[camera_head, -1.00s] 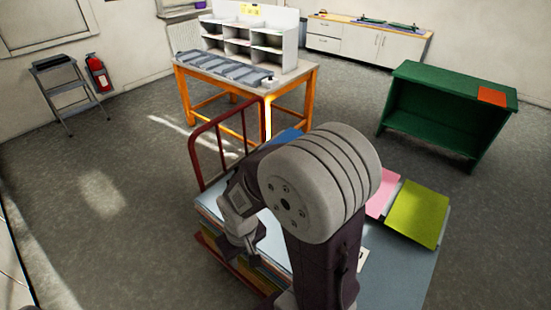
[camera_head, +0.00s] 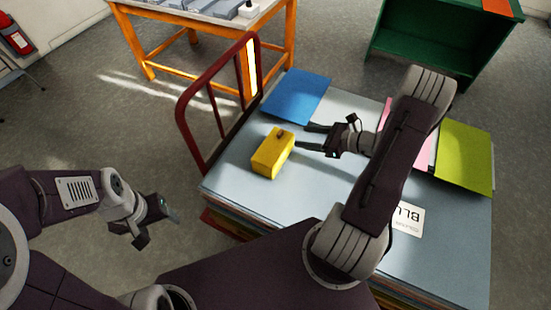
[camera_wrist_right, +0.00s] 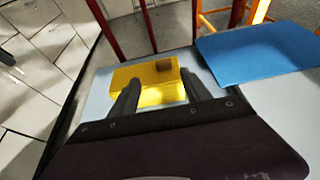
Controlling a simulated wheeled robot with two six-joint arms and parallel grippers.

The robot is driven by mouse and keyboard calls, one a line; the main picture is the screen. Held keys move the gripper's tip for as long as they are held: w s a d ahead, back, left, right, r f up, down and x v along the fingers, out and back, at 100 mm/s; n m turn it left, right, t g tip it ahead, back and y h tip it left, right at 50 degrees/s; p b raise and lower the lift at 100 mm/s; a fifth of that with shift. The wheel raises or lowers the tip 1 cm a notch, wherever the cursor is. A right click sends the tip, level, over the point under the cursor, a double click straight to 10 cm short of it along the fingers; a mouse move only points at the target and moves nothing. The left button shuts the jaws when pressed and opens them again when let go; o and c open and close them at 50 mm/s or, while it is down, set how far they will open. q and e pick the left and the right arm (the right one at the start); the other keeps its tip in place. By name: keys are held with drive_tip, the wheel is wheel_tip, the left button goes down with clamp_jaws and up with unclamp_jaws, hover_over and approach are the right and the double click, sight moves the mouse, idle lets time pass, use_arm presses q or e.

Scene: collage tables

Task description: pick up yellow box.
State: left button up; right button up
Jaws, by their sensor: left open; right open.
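A yellow box (camera_head: 273,152) with a small brown patch on top lies on the grey-blue top of a cart (camera_head: 300,205), near its left edge by the red rail. My right gripper (camera_head: 301,137) is open, its fingers pointing left at the box from its right side. In the right wrist view the box (camera_wrist_right: 148,82) lies ahead of and between the two open fingers (camera_wrist_right: 160,88), which overlap its near side. Contact cannot be told. My left gripper (camera_head: 160,225) is open and empty over the floor, left of the cart.
A red rail (camera_head: 190,130) stands along the cart's far left edge. Blue (camera_head: 297,95), pink (camera_head: 424,150) and yellow-green (camera_head: 465,157) sheets lie on the cart, with a lettered white card (camera_head: 409,219). An orange-legged table (camera_head: 200,20) and green cabinet (camera_head: 440,40) stand behind.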

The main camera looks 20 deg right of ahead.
sight(282, 132)
drive_tip(key=x, duration=0.9)
drive_tip(key=shift+w+b, duration=0.3)
drive_tip(key=shift+w, duration=0.15)
drive_tip(key=shift+d, duration=0.1)
clamp_jaws()
